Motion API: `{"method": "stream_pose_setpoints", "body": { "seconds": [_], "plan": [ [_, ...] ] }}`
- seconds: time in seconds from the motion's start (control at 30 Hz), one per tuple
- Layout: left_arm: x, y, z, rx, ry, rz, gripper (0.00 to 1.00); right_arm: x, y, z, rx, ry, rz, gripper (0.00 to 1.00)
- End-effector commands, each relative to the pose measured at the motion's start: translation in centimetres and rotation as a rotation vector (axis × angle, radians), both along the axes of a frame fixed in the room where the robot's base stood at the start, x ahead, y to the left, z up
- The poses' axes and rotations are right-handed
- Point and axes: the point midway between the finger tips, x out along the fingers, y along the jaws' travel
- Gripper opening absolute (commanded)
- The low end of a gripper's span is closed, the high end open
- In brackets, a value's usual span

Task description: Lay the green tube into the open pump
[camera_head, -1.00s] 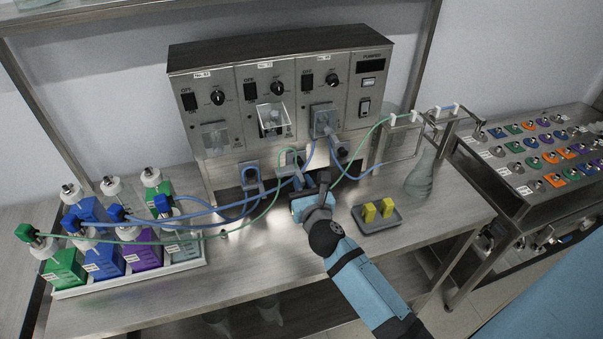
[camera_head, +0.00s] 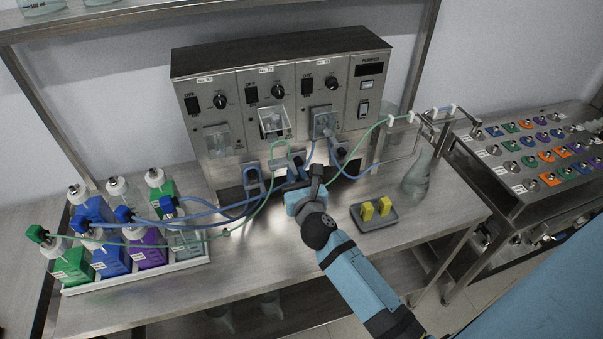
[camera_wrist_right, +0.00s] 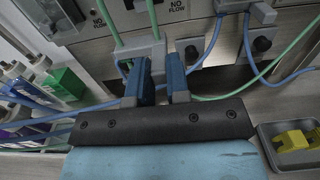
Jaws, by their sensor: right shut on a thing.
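The green tube (camera_head: 262,205) runs from the bottles at the left and rises in a loop above a grey clip (camera_wrist_right: 130,50). My right gripper (camera_wrist_right: 160,78) is shut on this clip, and the tube's two green strands stand up from it. In the head view my right gripper (camera_head: 299,180) is in front of the pump cabinet, with its fingertips partly hidden. The open pump (camera_head: 272,122) is the middle one, its clear cover tilted out. The green loop is below it, apart from it. My left gripper is out of view.
Blue tubes (camera_head: 228,210) cross the bench, with one blue loop in a holder (camera_head: 253,182) left of my gripper. A grey tray (camera_head: 375,222) with yellow blocks lies at the right, near a flask (camera_head: 419,172). The front bench is mostly clear.

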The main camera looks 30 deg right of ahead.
Motion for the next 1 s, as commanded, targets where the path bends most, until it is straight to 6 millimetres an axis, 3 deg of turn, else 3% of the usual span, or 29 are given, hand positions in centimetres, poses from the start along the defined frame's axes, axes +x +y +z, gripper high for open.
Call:
{"method": "stream_pose_setpoints", "body": {
  "seconds": [1.0],
  "plan": [
    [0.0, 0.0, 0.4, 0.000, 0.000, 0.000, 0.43, 2.3, -0.6, 0.0, 0.000, 0.000, 0.000, 0.00]
  ]
}}
